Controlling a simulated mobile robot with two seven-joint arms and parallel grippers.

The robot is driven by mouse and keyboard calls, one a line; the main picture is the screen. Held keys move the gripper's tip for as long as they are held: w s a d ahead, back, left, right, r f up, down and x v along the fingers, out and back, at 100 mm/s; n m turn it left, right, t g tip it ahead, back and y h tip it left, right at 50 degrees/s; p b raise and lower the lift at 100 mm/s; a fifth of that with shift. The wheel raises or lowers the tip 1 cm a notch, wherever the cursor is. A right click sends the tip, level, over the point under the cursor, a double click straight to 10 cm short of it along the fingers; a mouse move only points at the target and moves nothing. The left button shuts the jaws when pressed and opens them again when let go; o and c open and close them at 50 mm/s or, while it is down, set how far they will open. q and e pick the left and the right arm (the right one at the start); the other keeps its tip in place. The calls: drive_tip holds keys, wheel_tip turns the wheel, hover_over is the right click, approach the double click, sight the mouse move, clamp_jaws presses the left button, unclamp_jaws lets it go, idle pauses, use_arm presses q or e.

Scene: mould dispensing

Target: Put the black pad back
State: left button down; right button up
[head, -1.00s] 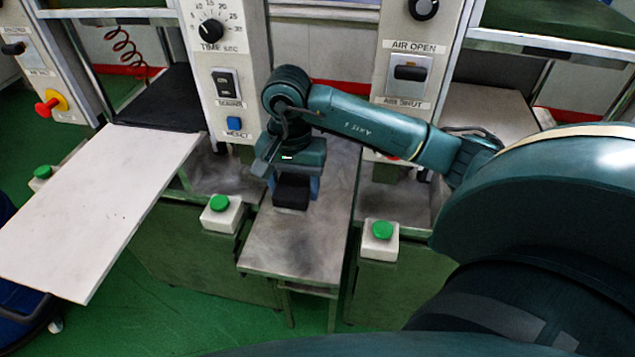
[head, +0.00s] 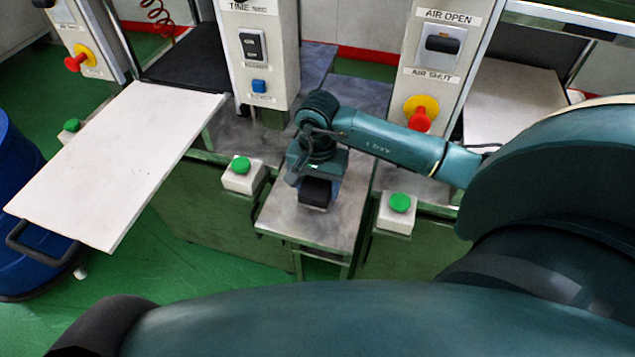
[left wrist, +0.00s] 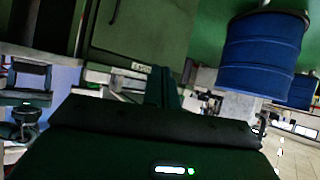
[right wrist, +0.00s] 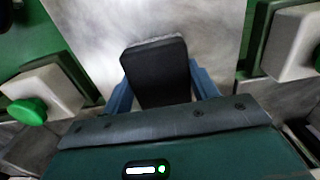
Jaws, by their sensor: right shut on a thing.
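The black pad (head: 315,192) is a small dark block above the grey metal shelf between two green-button boxes. It also shows in the right wrist view (right wrist: 157,74). My right gripper (head: 316,186) is shut on the pad, with one blue finger on each side of it in the right wrist view (right wrist: 163,86). Whether the pad touches the metal shelf (head: 290,222) cannot be told. My left gripper (left wrist: 165,88) shows only in the left wrist view, away from the pad; its dark fingers appear close together, with nothing seen between them.
Boxes with green buttons stand left (head: 243,175) and right (head: 397,212) of the shelf. Control columns (head: 258,60) rise behind, one with a red knob (head: 418,118). A white board (head: 120,160) juts out at left, near a blue barrel (head: 25,220).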

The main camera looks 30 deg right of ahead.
drive_tip(key=shift+f, duration=0.15)
drive_tip(key=o, duration=0.9)
use_arm(q)
drive_tip(key=shift+w+d+r, duration=0.2)
drive_tip(key=shift+r, duration=0.1)
use_arm(e)
drive_tip(key=shift+o, duration=0.2)
use_arm(q)
drive_tip(key=shift+r, duration=0.1)
